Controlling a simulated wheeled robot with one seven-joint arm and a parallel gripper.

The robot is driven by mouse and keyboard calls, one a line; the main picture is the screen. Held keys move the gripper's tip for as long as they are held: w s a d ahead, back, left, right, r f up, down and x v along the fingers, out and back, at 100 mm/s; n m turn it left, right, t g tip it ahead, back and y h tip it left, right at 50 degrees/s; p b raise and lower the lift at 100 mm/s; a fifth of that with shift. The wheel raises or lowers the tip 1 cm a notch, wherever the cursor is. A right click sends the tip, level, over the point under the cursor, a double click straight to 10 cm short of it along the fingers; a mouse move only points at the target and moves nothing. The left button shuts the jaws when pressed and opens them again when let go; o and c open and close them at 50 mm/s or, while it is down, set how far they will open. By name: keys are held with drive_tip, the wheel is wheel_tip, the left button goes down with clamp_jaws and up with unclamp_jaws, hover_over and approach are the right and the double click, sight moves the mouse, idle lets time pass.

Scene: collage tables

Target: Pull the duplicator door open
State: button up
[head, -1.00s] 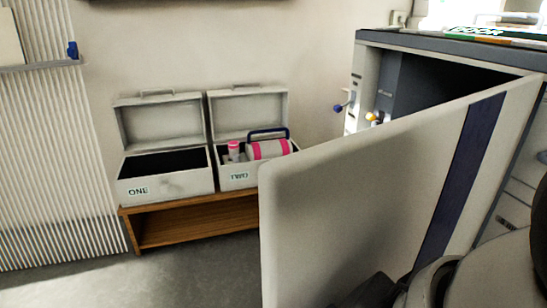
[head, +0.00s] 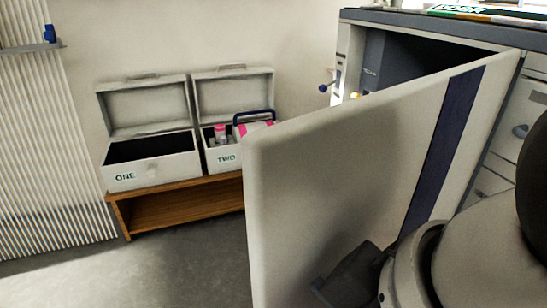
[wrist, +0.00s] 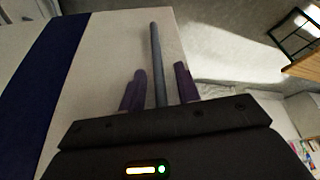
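The duplicator (head: 420,24) stands at the right in the head view. Its pale door (head: 340,170) with a dark blue stripe (head: 440,150) stands swung wide open, and the dark inside shows behind its top edge. In the wrist view the door (wrist: 110,50) fills the left and middle, with a grey bar handle (wrist: 157,50) on it. My gripper (wrist: 160,85) has its two purple fingers on either side of the bar. Narrow gaps show between fingers and bar, so it looks open around it. In the head view the fingertips are hidden; my arm covers the lower right.
Two open white boxes, ONE (head: 150,165) and TWO (head: 222,158), stand on a low wooden bench (head: 175,210) by the wall. Box TWO holds pink-and-white items. A small blue object (head: 49,33) sits on a wall shelf. The grey floor (head: 190,270) left of the door is clear.

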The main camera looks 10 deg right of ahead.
drive_tip(key=p+v, duration=0.2)
drive_tip(key=v, duration=0.5)
drive_tip(key=shift+d+r, duration=0.15)
drive_tip(key=shift+r, duration=0.15)
drive_tip(key=shift+s, duration=0.25)
